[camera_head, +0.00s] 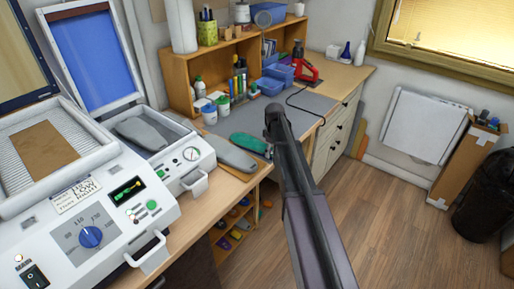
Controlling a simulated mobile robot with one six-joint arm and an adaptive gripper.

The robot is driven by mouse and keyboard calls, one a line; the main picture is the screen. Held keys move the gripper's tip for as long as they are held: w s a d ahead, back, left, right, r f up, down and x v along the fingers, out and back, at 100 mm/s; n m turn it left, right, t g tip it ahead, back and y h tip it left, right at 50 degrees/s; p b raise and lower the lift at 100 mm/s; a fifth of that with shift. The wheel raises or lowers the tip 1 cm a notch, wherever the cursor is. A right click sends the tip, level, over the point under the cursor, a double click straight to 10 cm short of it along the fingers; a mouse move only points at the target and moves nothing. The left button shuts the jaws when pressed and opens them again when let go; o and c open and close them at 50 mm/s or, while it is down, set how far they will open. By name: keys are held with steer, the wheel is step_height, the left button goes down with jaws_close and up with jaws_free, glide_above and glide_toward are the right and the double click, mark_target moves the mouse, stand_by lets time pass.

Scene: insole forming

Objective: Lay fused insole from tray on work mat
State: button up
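A green insole-shaped piece (248,143) shows at the bench's front edge, left of my dark arm. A grey insole-shaped piece (229,154) lies beside it on the left. I cannot tell which is the fused insole, or whether the green one is resting or held. The grey work mat (312,103) covers the bench top behind and right of them. My gripper (268,151) is mostly hidden behind my arm, close to the green piece's right end; its fingers cannot be made out.
A white heating and press machine (110,215) with open lids fills the left; a grey form (142,130) sits in its right bay. Small jars (209,113), blue bins (279,74) and a red tool (304,67) stand at the back. Open floor (400,225) lies right.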

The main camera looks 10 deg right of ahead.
steer(key=shift+s, duration=0.1)
steer(key=shift+c, duration=0.5)
steer(key=shift+r, duration=0.1)
steer(key=shift+r+p, duration=0.2)
steer(key=shift+p, duration=0.15)
step_height(320, 180, up, 9)
steer(key=p, duration=0.9)
steer(key=shift+r, duration=0.15)
